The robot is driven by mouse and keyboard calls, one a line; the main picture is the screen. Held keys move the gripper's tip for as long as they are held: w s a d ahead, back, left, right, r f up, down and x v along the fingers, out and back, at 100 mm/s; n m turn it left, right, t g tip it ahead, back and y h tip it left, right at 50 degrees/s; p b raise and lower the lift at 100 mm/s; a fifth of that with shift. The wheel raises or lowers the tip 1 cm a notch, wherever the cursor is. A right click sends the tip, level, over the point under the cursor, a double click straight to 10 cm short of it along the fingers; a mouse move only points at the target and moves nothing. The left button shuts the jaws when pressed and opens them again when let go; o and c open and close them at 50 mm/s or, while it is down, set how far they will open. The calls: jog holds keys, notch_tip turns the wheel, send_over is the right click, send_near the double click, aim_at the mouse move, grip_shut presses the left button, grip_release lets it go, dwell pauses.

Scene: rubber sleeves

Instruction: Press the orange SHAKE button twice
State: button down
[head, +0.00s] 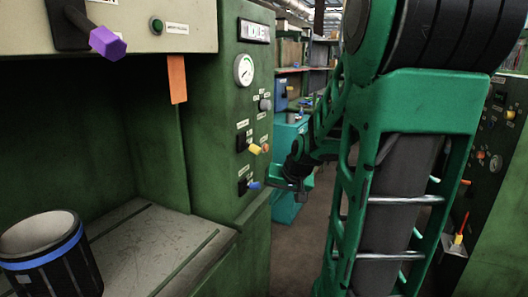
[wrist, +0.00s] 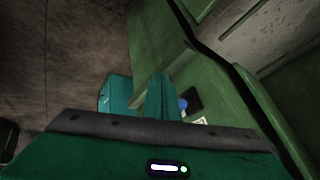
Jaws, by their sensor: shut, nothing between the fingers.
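On the green machine's front panel (head: 243,115) a small orange round control (head: 265,147) sits just right of a yellow-tipped lever (head: 254,149). Its label is too small to read, so I cannot confirm it is the SHAKE button. My gripper (head: 277,182) is shut and empty, below and right of that control, with its tips close to a blue-tipped lever (head: 254,185). In the wrist view the shut fingers (wrist: 153,100) appear beside the blue tip (wrist: 182,104); contact cannot be told. The orange control does not show there.
Above are a gauge (head: 243,69), a grey knob (head: 265,105) and an orange hanging tag (head: 177,78). A purple-ended handle (head: 107,42) juts out upper left. A black cylinder with a blue band (head: 48,255) stands on the machine's ledge. Bare floor (head: 298,250) lies right of the machine.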

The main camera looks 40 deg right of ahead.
aim_at(266, 148)
jog(key=w+d+r+m+t+h, duration=0.1)
jog(key=w+d+r+m+t, duration=0.1)
jog(key=d, duration=0.5)
jog(key=w+d+r+m+t+h, duration=0.2)
jog(key=w+d+m+t, duration=0.1)
jog(key=d, duration=0.3)
jog(key=w+d+r+m+t+h, duration=0.1)
jog(key=w+d+r+m+t, duration=0.1)
jog(key=w+d, duration=0.2)
jog(key=d, duration=0.3)
jog(key=shift+d+r+t, duration=0.35)
jog(key=shift+t, duration=0.05)
jog(key=w+a, duration=0.3)
jog(key=w, duration=0.5)
jog(key=shift+a, duration=0.2)
jog(key=shift+w+a, duration=0.1)
jog(key=shift+w, duration=0.15)
dwell(0.5)
jog(key=shift+w, duration=0.15)
